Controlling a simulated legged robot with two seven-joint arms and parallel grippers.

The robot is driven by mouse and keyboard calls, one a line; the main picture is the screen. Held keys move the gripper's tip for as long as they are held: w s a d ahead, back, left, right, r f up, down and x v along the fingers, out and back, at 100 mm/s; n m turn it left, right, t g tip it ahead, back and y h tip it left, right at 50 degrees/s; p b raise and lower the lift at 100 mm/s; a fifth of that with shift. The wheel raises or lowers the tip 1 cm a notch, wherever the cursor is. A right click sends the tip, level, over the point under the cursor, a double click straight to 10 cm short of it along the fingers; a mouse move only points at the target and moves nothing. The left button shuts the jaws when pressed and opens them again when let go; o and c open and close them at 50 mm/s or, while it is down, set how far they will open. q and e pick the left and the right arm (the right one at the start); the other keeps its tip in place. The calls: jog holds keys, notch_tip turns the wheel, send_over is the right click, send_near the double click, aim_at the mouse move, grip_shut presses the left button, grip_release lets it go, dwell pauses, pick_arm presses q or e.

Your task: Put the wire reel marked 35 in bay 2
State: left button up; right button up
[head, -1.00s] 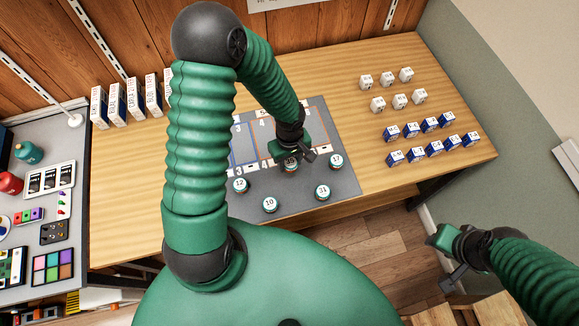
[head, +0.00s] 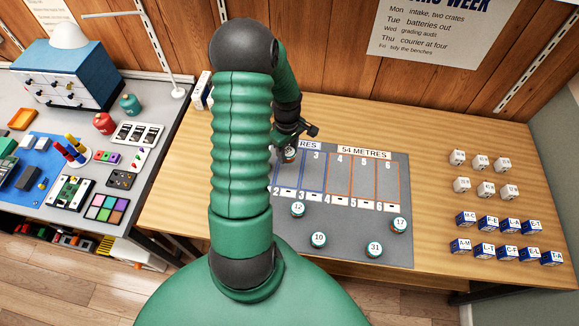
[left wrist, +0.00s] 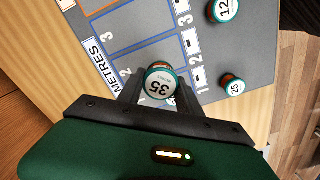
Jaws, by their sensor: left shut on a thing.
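The wire reel marked 35 (left wrist: 158,85) has a white top and a teal and orange side. My left gripper (head: 289,150) is shut on it, and its two dark fingers flank the reel in the left wrist view (left wrist: 158,92). The reel (head: 289,157) is partly hidden in the head view. It is held over the left part of the grey mat (head: 345,230), around bays 1 and 2; its height above the mat is unclear. Bay 2 (head: 287,179) is marked with blue lines and appears empty beside the reel. My right gripper is out of view.
Reels 12 (head: 298,209), 10 (head: 318,239), 31 (head: 375,249) and 17 (head: 399,223) stand along the mat's front. Reel 25 (left wrist: 232,86) shows in the left wrist view. Another reel is partly hidden by the held one. White and blue boxes (head: 490,220) stand at right.

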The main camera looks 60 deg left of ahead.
aim_at(288, 173)
pick_arm(q)
notch_tip(288, 173, down, 9)
jog(key=shift+d+f, duration=0.1)
jog(key=shift+f, duration=0.3)
jog(key=shift+f, duration=0.1)
jog(key=o, duration=1.3)
jog(key=shift+o, duration=0.2)
